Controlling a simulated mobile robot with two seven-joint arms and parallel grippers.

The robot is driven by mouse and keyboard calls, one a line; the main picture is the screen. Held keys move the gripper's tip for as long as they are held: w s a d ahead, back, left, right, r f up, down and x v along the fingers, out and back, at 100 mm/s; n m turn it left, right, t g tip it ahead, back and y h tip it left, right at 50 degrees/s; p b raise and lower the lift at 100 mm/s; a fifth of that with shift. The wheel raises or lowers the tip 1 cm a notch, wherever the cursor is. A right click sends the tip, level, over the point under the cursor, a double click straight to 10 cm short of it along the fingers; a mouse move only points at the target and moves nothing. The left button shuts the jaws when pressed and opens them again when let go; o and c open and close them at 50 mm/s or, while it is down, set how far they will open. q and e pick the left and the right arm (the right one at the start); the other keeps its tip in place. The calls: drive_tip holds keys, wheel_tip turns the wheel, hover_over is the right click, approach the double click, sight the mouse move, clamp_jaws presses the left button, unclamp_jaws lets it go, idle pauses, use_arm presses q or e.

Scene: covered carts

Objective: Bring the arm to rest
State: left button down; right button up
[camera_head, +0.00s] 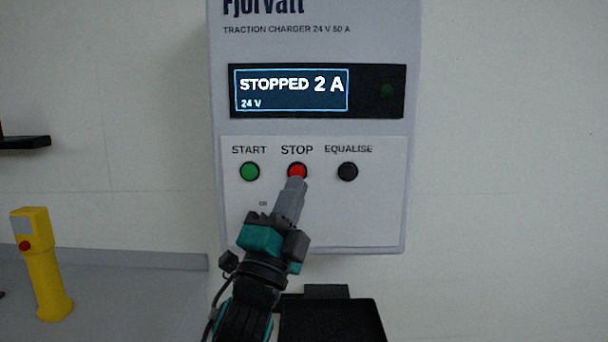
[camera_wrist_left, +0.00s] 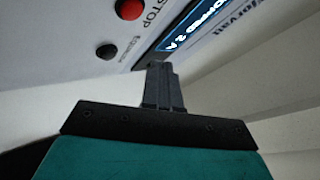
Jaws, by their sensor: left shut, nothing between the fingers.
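My left gripper (camera_head: 295,184) is shut and empty. In the head view its fingertips overlap the lower edge of the red STOP button (camera_head: 298,170) on the charger (camera_head: 315,233). In the left wrist view the closed fingers (camera_wrist_left: 157,68) appear apart from the red button (camera_wrist_left: 130,9), so I see no clear contact there. The charger's display (camera_head: 291,90) reads STOPPED 2 A, 24 V. My right gripper is in neither view.
A green START button (camera_head: 250,171) and a black EQUALISE button (camera_head: 348,171) flank STOP. A yellow post (camera_head: 44,270) with a red button stands at left. A dark shelf (camera_head: 24,142) juts in at the left edge. Bare wall lies right of the charger.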

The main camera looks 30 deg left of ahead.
use_arm(q)
drive_tip(key=s+d+f+n+g, duration=0.1)
drive_tip(key=s+f+n+g, duration=0.2)
drive_tip(key=f, duration=0.5)
drive_tip(key=d+f+n+g+h, duration=0.1)
drive_tip(key=f+n+g, duration=0.1)
drive_tip(key=f+g, duration=0.45)
drive_tip(key=s+d+f+n+g, duration=0.1)
drive_tip(key=s+f+n+g, duration=0.15)
drive_tip(key=f, duration=0.75)
drive_tip(key=s+d+f+n+g+h, duration=0.25)
drive_tip(key=s+f+g, duration=0.25)
drive_tip(key=s+f, duration=0.3)
drive_tip(key=s+d+f+n+g+h, duration=0.1)
drive_tip(key=s+d+f+n+g, duration=0.15)
drive_tip(key=s+f+g, duration=0.5)
drive_tip(key=w+d+f+t, duration=0.1)
drive_tip(key=w+f+t, duration=0.1)
drive_tip(key=f+t, duration=0.1)
drive_tip(key=w+d+f+m+t+h, duration=0.1)
drive_tip(key=w+d+f+t, duration=0.1)
drive_tip(key=t, duration=0.4)
wheel_tip(320, 180, down, 2)
drive_tip(key=shift+w+d+f, duration=0.2)
drive_tip(key=shift+w+d, duration=0.05)
drive_tip(key=shift+w, duration=0.4)
